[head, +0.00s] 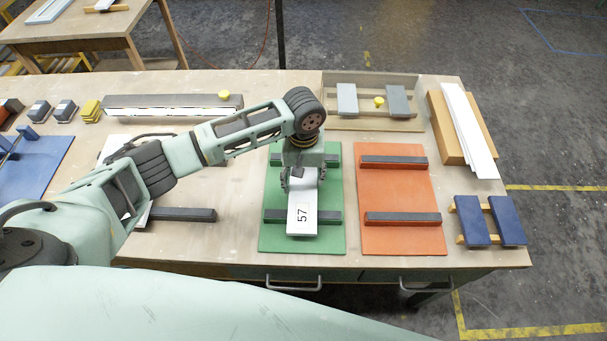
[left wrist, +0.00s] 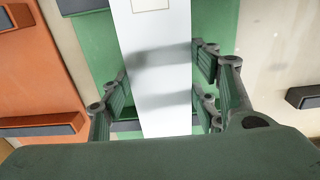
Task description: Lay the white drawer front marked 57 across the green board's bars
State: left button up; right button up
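The white drawer front marked 57 (head: 302,226) lies lengthwise over the green board (head: 330,241), crossing its front dark bar (head: 329,217). My left gripper (head: 302,183) is over it from above and hides its far part and some of the board. In the left wrist view the white panel (left wrist: 160,85) runs between my left gripper's fingers (left wrist: 161,78), whose tips meet both long edges, so it looks shut on the panel. Whether the panel rests fully on both bars cannot be told. My right gripper is in neither view.
An orange board with bars (head: 400,190) lies right of the green board. Blue panels on yellow bars (head: 507,221) are at the right front corner. A cardboard box with white strips (head: 455,130) and a tray with grey blocks (head: 375,122) stand behind.

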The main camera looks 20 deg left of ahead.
aim_at(304, 180)
pick_arm(q)
jog(key=o, duration=0.4)
jog(key=shift+o, duration=0.2)
notch_tip(304, 180, up, 12)
jog(key=b, duration=0.1)
jog(key=shift+r, duration=0.15)
